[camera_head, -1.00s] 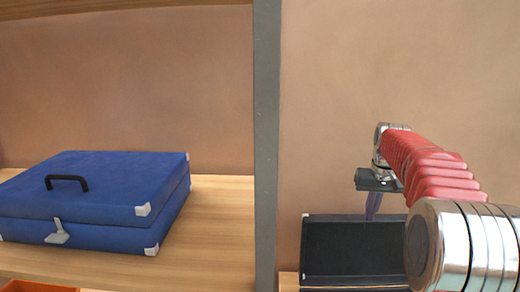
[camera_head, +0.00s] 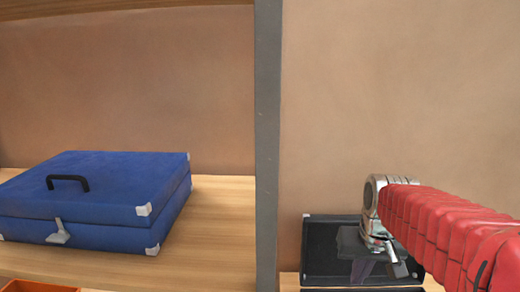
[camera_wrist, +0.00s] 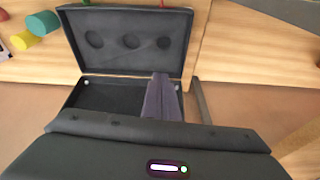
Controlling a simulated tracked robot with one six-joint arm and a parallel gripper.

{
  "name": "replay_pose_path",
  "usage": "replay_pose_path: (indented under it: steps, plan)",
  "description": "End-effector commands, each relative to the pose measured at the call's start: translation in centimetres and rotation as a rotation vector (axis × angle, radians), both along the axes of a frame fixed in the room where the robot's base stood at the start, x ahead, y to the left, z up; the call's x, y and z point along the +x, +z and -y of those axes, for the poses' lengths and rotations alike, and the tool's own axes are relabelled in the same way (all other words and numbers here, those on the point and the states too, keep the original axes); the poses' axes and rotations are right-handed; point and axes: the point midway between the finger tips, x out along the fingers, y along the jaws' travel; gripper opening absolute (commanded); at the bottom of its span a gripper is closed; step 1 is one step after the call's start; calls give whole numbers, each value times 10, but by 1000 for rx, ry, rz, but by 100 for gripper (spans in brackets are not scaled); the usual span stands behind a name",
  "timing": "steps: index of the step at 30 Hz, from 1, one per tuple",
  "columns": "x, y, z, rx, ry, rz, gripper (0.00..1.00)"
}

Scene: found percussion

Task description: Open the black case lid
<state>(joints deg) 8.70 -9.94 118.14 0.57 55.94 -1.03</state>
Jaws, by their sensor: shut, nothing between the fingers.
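The black case stands open at the lower right of the head view. Its lid (camera_head: 318,248) is raised at the back, near the wall. In the wrist view the lid's dark inner face (camera_wrist: 112,98) shows below the case base (camera_wrist: 122,18), which has several round recesses. My gripper (camera_head: 362,268) is in front of the lid in the head view. Its fingers (camera_wrist: 162,90) are shut and empty, over the right part of the lid in the wrist view. I cannot tell whether they touch it. The base is mostly out of the head view.
A closed blue case (camera_head: 100,200) with a black handle lies on the wooden shelf (camera_head: 215,230) at left. A grey upright post (camera_head: 267,150) stands between it and the black case. Teal (camera_wrist: 43,23) and yellow (camera_wrist: 22,40) cylinders are at the wrist view's upper left.

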Motion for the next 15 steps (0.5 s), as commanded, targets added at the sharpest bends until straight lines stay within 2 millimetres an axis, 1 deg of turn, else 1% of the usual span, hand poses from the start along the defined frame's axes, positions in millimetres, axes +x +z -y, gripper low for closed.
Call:
replay_pose_path:
  steps: [1, 3, 15]
  plan:
    - [-12, -1, -5, -2, 6, 9, 0]
    - [-27, -4, -11, -3, 13, 18, 0]
    - [-106, -23, -40, -12, 63, 77, 0]
